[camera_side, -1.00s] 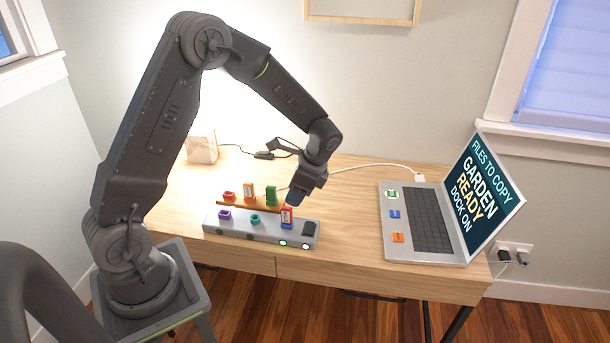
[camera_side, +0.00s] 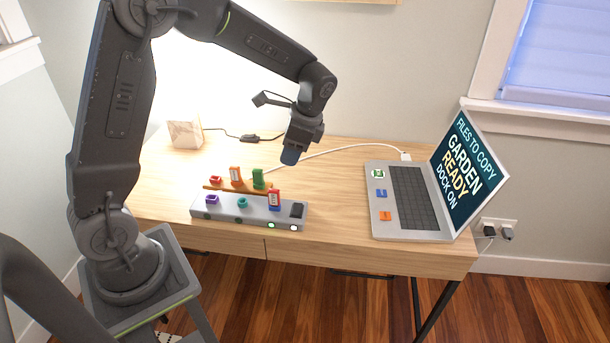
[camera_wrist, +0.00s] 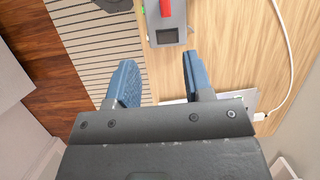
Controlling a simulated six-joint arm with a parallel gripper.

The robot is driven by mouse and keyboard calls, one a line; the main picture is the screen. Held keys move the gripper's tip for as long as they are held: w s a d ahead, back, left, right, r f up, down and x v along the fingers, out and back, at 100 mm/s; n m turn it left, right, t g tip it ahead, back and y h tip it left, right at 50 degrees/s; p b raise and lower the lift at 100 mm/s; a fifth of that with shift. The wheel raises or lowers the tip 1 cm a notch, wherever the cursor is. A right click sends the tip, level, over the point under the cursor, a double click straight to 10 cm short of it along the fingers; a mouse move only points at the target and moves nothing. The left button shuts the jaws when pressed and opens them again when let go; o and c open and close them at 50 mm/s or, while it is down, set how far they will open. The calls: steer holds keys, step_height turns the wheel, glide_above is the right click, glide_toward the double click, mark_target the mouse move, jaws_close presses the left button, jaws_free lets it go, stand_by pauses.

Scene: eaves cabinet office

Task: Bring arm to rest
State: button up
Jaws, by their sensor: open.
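My gripper (camera_side: 290,155) hangs above the desk, a little behind and above the right end of the grey dock (camera_side: 240,217). In the wrist view its two blue fingers (camera_wrist: 158,82) are apart with nothing between them. The dock carries a purple piece (camera_side: 212,199), a teal piece (camera_side: 242,202) and a red stick standing in a blue slot (camera_side: 274,200). Two lights glow on its front at the right. The laptop (camera_side: 410,200) stands open at right; its screen reads "FILES TO COPY GARDEN READY DOCK ON".
Behind the dock, a wooden rack (camera_side: 225,188) holds red, orange and green sticks. A pale block (camera_side: 185,133) stands at the back left. A white cable (camera_side: 345,147) runs along the back to the laptop. Bare desk lies between dock and laptop.

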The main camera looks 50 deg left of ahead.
steer(key=s+d+r+n+t+h, duration=0.1)
steer(key=s+d+r+n+t, duration=0.3)
steer(key=s, duration=0.5)
steer(key=s+d+r+n+t+h, duration=0.2)
steer(key=s+d+r+n+t, duration=0.2)
steer(key=s+r, duration=0.4)
steer(key=shift+s+d, duration=0.65)
steer(key=shift+d, duration=0.1)
steer(key=shift+r, duration=0.1)
stand_by(1.1)
